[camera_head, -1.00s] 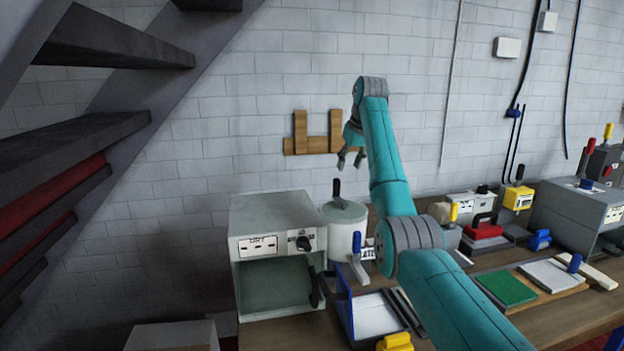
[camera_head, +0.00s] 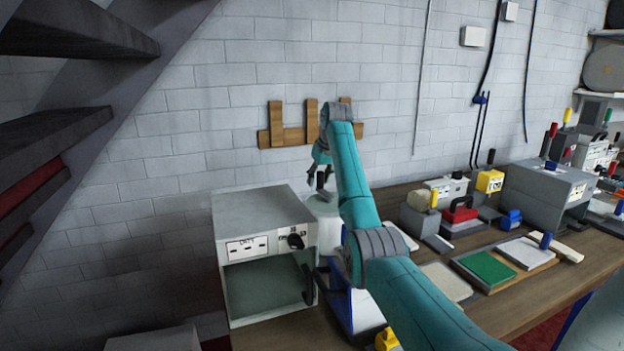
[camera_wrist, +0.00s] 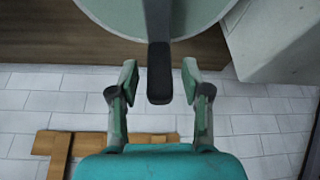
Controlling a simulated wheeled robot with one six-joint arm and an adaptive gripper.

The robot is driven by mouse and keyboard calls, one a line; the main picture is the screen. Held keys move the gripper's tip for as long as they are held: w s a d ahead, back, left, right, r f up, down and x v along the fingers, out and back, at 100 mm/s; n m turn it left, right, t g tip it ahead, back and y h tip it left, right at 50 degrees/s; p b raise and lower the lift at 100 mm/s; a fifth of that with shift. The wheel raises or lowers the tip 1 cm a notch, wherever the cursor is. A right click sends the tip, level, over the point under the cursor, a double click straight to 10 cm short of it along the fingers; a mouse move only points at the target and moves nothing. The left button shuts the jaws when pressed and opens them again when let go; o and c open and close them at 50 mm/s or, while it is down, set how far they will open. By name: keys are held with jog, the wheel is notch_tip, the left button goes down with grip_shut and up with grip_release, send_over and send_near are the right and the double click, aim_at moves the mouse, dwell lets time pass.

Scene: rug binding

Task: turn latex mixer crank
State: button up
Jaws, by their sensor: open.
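The latex mixer is a white cylindrical pot (camera_head: 329,232) with a pale lid, standing on the bench beside a grey box. Its lid shows at the top of the wrist view (camera_wrist: 112,12). The crank's dark upright grip (camera_wrist: 159,75) rises from the lid toward the wrist camera, and its end sits between my two fingers. My gripper (camera_head: 316,184) is over the pot in the head view. In the wrist view it is open (camera_wrist: 160,80), with a visible gap on each side of the grip. My arm hides part of the pot in the head view.
The grey box (camera_head: 262,207) with an open front stands left of the pot. A wooden bracket (camera_head: 290,135) is on the brick wall behind. A green pad (camera_head: 487,268), a red-handled block (camera_head: 461,213) and other tools lie to the right. Stairs (camera_head: 70,120) are at the far left.

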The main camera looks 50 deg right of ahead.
jog(key=shift+f, duration=0.2)
grip_shut()
jog(key=shift+d, duration=0.1)
